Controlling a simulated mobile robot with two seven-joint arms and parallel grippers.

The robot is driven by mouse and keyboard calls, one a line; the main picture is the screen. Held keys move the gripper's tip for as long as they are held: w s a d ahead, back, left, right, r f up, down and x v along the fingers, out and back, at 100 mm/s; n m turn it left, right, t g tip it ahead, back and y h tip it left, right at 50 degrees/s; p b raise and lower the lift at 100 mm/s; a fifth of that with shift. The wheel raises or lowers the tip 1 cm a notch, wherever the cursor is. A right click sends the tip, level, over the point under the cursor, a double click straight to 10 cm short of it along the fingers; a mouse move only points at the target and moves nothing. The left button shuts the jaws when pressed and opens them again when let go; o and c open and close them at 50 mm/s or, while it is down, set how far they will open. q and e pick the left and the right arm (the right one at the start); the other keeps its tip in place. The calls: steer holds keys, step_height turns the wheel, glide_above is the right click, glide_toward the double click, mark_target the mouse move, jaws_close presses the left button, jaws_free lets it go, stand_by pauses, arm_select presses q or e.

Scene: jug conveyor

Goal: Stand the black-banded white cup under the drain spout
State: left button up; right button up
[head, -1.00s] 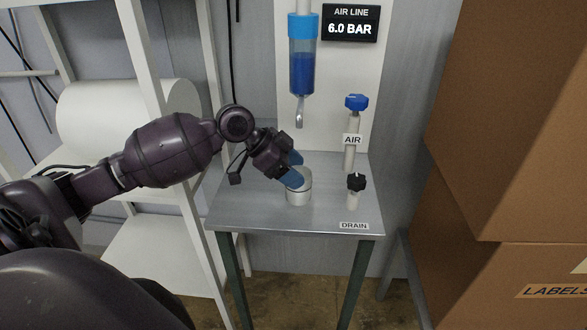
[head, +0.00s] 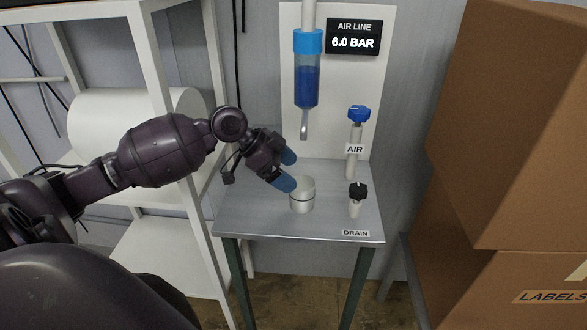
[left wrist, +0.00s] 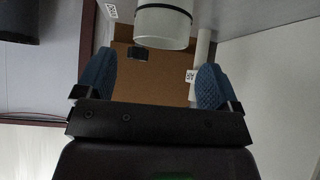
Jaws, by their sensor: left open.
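The white cup (head: 302,202) with a thin black band stands upright on the small metal table. In the head view it is below the clear drain spout (head: 304,131), which hangs from the blue-filled bowl (head: 306,84); exact depth alignment is hard to judge. My left gripper (head: 287,171) is open and empty, just left of the cup. In the left wrist view the cup (left wrist: 161,26) lies beyond the open blue fingertips (left wrist: 155,78), apart from them. My right gripper is not in view.
The black drain knob (head: 357,189) and blue air knob (head: 358,113) stand right of the cup. A display (head: 353,42) reads 6.0 BAR. Large cardboard boxes (head: 500,130) fill the right; a white shelf (head: 165,90) is left. The tabletop (head: 250,221) front-left is bare.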

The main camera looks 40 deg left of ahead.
arm_select(q)
steer(key=p+v, duration=0.4)
steer(key=v, duration=0.4)
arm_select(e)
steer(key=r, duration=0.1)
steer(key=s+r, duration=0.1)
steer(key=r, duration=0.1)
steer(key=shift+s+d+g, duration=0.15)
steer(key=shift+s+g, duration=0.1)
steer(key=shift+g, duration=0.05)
arm_select(q)
steer(key=shift+s+a+r, duration=0.1)
steer(key=shift+a+r, duration=0.05)
